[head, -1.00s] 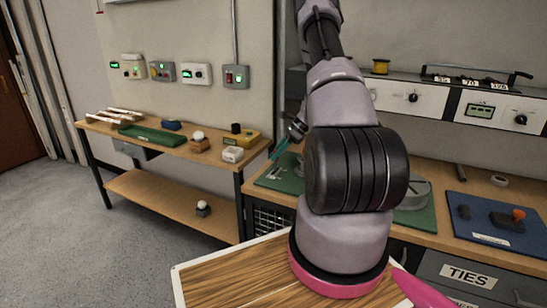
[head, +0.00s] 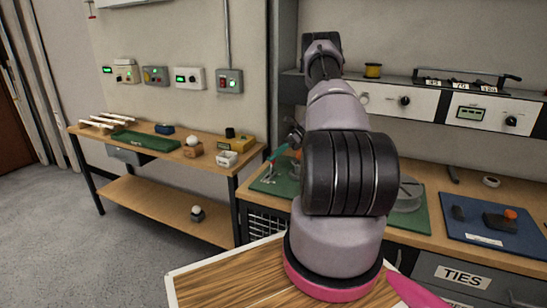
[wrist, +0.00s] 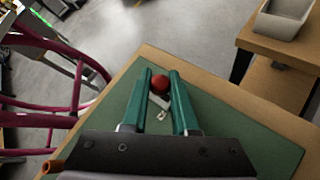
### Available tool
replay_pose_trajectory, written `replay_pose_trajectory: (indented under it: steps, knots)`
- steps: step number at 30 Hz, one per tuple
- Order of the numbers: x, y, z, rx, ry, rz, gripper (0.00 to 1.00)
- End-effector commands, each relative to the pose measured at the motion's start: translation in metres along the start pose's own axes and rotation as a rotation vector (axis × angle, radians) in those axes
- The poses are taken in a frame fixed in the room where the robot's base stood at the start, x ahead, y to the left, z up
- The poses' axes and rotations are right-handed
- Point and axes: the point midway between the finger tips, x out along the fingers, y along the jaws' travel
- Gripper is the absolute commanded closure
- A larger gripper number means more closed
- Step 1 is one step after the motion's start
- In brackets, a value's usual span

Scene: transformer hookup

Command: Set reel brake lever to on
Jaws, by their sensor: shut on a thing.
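A red ball knob (wrist: 160,83), on what looks like the reel brake lever, sits between the teal fingers of my gripper (wrist: 161,82) in the wrist view. The fingers are shut on it near their tips. A pale metal piece (wrist: 160,101) shows just below the knob; the rest of the lever is hidden. In the head view my gripper's teal fingers (head: 277,153) show left of my arm, over the green mat (head: 268,184). My arm covers much of that mat, and the lever's setting cannot be read.
A grey round drum (head: 408,194) stands on the mat's right part. A side table (head: 110,133) with several small items stands at left. Control panels line the wall above the bench.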

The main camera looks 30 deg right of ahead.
Motion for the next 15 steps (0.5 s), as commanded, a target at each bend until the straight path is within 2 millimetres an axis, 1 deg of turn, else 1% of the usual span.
replay_pose_trajectory:
  steps: [7, 8, 9, 10, 15]
  knots:
    - [-0.0002, -0.0007, 0.0005, -0.001, -0.002, -0.003, 1.0]
    - [-0.0002, -0.0007, 0.0005, -0.001, -0.002, -0.003, 0.66]
    - [-0.0002, -0.0007, 0.0005, -0.001, -0.002, -0.003, 0.5]
    - [-0.0002, -0.0007, 0.0005, -0.001, -0.002, -0.003, 0.43]
    - [0.0, -0.0005, 0.0003, -0.001, -0.001, -0.002, 0.43]
